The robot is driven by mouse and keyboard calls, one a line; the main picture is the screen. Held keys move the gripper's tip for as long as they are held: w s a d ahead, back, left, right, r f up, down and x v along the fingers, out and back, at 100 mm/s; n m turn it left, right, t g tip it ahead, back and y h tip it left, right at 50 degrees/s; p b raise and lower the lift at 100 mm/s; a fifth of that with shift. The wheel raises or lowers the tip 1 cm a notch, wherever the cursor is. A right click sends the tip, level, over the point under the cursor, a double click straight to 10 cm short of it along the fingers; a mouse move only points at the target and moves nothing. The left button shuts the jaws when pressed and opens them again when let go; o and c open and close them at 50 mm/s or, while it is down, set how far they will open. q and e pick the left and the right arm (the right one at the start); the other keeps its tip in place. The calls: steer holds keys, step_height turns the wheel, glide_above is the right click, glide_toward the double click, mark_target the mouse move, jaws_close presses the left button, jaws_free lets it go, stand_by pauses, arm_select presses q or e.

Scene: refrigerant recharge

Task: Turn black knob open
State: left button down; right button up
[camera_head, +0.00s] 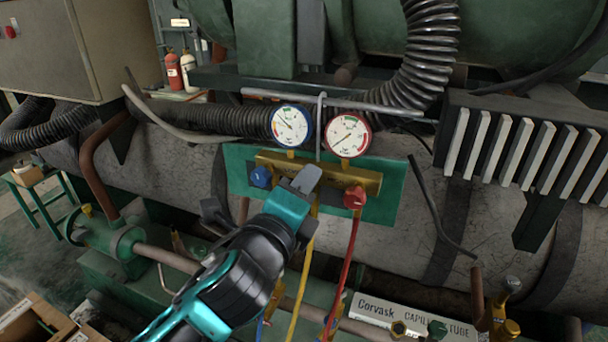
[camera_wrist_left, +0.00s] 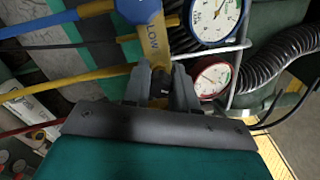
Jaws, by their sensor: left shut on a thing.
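The brass gauge manifold (camera_head: 334,177) is mounted on a green plate (camera_head: 387,203) in the middle of the head view. The black knob (camera_wrist_left: 160,83) shows in the left wrist view between the two fingers of my left gripper (camera_wrist_left: 161,92), which is shut on it. In the head view my left gripper (camera_head: 299,184) reaches up to the front of the manifold and hides the black knob. A blue knob (camera_head: 261,177) sits at the manifold's left end and a red knob (camera_head: 355,197) at its right. My right gripper is in neither view.
A blue-rimmed gauge (camera_head: 291,125) and a red-rimmed gauge (camera_head: 348,136) stand above the manifold. A yellow hose (camera_head: 302,275) and a red hose (camera_head: 343,270) hang below it. A black corrugated hose (camera_head: 428,50) and a finned block (camera_head: 520,150) are to the right.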

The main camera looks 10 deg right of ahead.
arm_select(q)
steer(key=shift+n+p, duration=0.45)
steer(key=shift+n, duration=0.45)
steer(key=shift+f+n+p, duration=0.15)
steer(key=shift+n+p, duration=0.85)
steer(key=shift+n, duration=1.3)
steer(key=c, duration=0.9)
jaws_free()
steer(key=v, duration=1.3)
